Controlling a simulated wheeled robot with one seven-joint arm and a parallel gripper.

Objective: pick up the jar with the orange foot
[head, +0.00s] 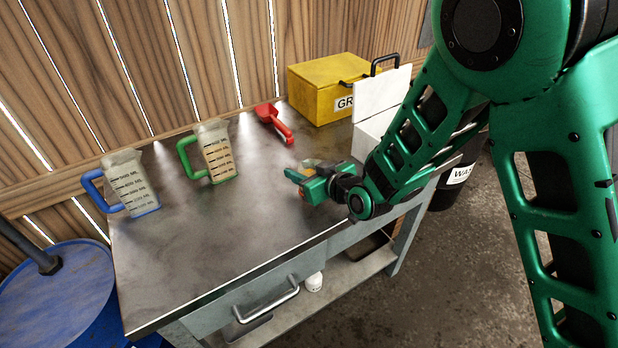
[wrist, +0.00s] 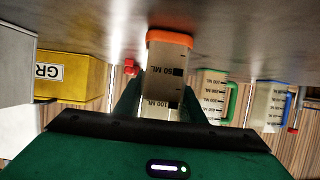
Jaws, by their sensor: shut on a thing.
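The jar with the orange foot (wrist: 168,62) is in the middle of the wrist view, where the scene appears upside down. It is clear, with dark volume marks, and its orange foot points to the table side. My gripper (wrist: 160,102) has one finger on each side of the jar and is shut on it. In the head view my gripper (head: 305,173) is over the right part of the metal table (head: 200,260). The jar is mostly hidden there by the gripper. I cannot tell whether the foot touches the table.
A green-handled jug (head: 215,155) and a blue-handled jug (head: 130,185) stand at the left. A red scoop (head: 273,122), a yellow box (head: 325,90) and a white box (head: 372,130) are at the back. The table's front middle is clear.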

